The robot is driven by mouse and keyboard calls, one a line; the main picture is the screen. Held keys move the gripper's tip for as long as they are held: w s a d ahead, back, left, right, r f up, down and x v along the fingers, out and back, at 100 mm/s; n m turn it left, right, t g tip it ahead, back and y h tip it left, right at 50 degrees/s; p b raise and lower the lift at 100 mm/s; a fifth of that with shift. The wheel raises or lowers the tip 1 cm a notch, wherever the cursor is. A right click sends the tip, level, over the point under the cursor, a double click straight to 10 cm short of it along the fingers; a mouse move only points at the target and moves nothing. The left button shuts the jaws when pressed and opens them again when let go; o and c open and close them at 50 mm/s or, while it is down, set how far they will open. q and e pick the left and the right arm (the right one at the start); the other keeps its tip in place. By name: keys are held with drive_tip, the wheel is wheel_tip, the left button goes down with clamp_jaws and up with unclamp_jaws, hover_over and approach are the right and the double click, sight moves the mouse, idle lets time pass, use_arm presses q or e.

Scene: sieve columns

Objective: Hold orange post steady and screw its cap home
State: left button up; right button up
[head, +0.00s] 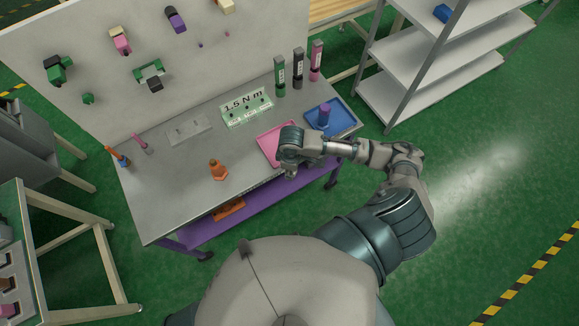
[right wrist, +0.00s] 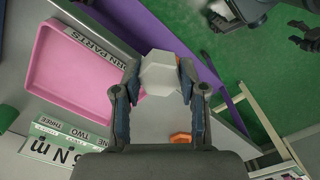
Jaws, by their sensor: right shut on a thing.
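The orange post (head: 218,172) stands upright on the grey workbench, left of the pink tray. A bit of orange, seemingly the post (right wrist: 180,138), shows low between the fingers in the right wrist view. My right gripper (head: 291,172) is above the bench's front edge by the pink tray, apart from the post. In the right wrist view, my right gripper (right wrist: 161,82) is shut on a pale grey hexagonal piece (right wrist: 159,72), seemingly the cap. My left gripper, outside the head view, seems to show as dark, spread fingers (right wrist: 304,34) at the wrist view's upper right corner.
The pink tray (head: 268,146) and a blue tray (head: 343,122) with a blue-purple cylinder (head: 324,116) lie to the right. A 1.5 N m sign (head: 245,105) and several bottles stand behind. The bench around the post is clear.

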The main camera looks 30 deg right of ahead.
drive_tip(key=w+a+r+m, duration=0.2)
drive_tip(key=w+r+m, duration=0.7)
drive_tip(key=w+r, duration=0.3)
wheel_tip(320, 180, up, 4)
drive_tip(key=shift+w+a+f, duration=0.1)
drive_tip(key=shift+w+a, duration=0.05)
drive_tip(key=shift+a, duration=0.15)
